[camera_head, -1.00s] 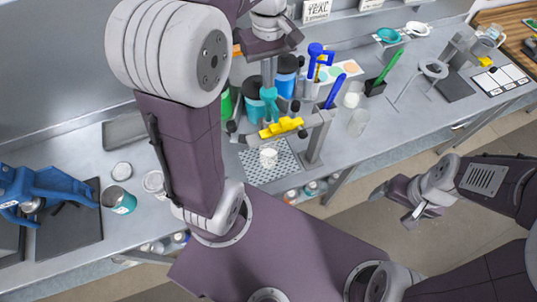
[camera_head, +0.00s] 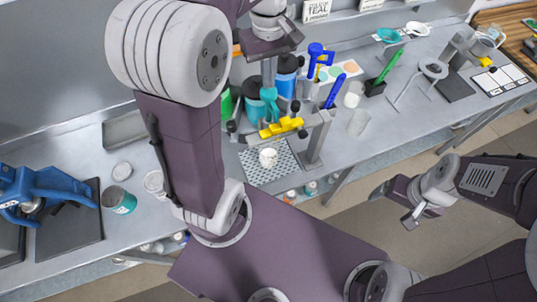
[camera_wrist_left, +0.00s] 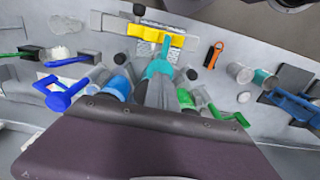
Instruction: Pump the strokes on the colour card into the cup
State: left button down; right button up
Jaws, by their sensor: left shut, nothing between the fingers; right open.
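The white cup (camera_head: 268,158) stands on the perforated drip tray (camera_head: 254,172) below the yellow bar (camera_head: 281,127). A teal pump head (camera_head: 269,97) stands above the dark-topped bottles behind it. My left gripper (camera_head: 268,80) points down with its fingers shut and empty, its tips at the top of the teal pump head; whether they touch, I cannot tell. In the left wrist view the fingers (camera_wrist_left: 160,90) also end at the teal head (camera_wrist_left: 158,68). A white card (camera_head: 317,8) reading TEAL stands at the back; its smaller lines are unreadable. My right gripper (camera_head: 413,217) is open and empty, off the bench's front.
A blue press (camera_head: 45,187) and a teal-labelled can (camera_head: 119,200) are at the left. Open floor lies in front of the bench.

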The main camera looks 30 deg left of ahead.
aim_at(269, 92)
pick_arm(q)
jog(key=shift+f+b, duration=1.8)
jog(key=shift+f, duration=0.6)
jog(key=shift+r, duration=0.1)
notch_tip(269, 92, up, 5)
jog(key=p, duration=0.5)
jog(key=shift+f, duration=0.2)
jog(key=shift+f, duration=0.15)
